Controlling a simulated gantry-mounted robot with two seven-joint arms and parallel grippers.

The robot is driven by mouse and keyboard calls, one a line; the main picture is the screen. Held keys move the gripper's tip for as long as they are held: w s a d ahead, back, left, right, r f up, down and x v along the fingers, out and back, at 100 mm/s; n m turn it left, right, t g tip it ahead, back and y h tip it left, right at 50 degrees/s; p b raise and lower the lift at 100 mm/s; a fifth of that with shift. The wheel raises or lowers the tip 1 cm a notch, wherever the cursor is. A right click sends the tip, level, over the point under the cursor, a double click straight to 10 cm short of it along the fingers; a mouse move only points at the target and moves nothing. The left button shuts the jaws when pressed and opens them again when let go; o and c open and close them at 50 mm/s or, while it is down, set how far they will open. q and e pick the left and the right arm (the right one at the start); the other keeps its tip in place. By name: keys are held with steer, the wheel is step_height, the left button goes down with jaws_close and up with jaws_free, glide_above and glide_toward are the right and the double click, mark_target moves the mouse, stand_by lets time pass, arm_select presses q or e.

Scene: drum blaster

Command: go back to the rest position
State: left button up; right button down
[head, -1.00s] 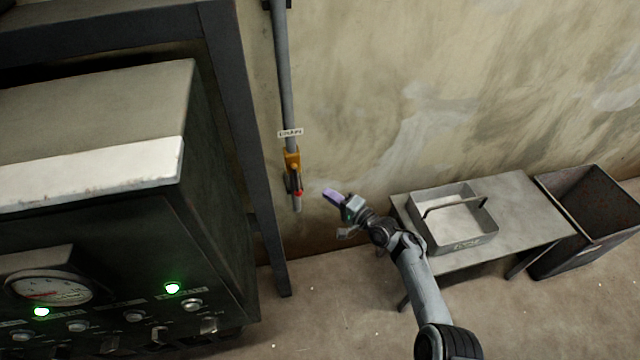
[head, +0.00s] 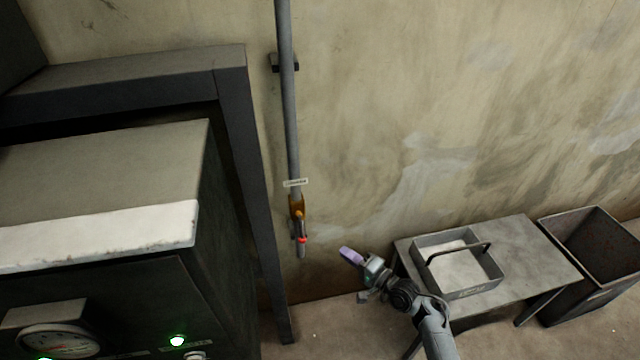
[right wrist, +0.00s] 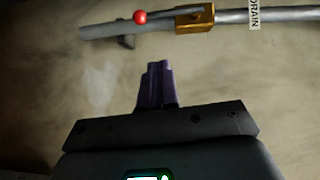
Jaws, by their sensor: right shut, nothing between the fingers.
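My right gripper (head: 350,256) is shut and empty, with its purple fingertips pointing up and left, in front of the wall. In the right wrist view its purple fingers (right wrist: 157,85) are together, with nothing between them. The gripper is to the right of and a little below the drain pipe's brass valve (head: 297,208), apart from it. The valve has a lever with a red knob (head: 302,240). The right wrist view also shows the valve (right wrist: 195,18) and the red knob (right wrist: 140,17) beyond the fingers. My left gripper is not in view.
A dark machine cabinet (head: 100,255) with a gauge and green lights stands at left, beside a dark frame (head: 235,130). At right, a low table (head: 530,250) holds a metal tray (head: 470,292) with a handle. A dark open bin (head: 590,285) stands beyond it.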

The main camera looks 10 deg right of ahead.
steer(key=s+f+n+g+h, duration=0.15)
steer(key=s+f+g, duration=0.25)
steer(key=s+f, duration=1.35)
steer(key=s+r+n+g+h, duration=0.25)
steer(key=s+n+h, duration=0.2)
steer(key=s, duration=0.75)
steer(key=s+r+n+g+h, duration=0.25)
steer(key=s+r, duration=0.25)
steer(key=r, duration=0.3)
steer(key=s+r+n+g+h, duration=0.1)
steer(key=s+r+n+g, duration=0.2)
steer(key=r, duration=0.6)
step_height(320, 180, up, 36)
steer(key=s+n+p, duration=0.1)
steer(key=s+p, duration=0.1)
steer(key=p, duration=3.4)
steer(key=shift+t, duration=0.4)
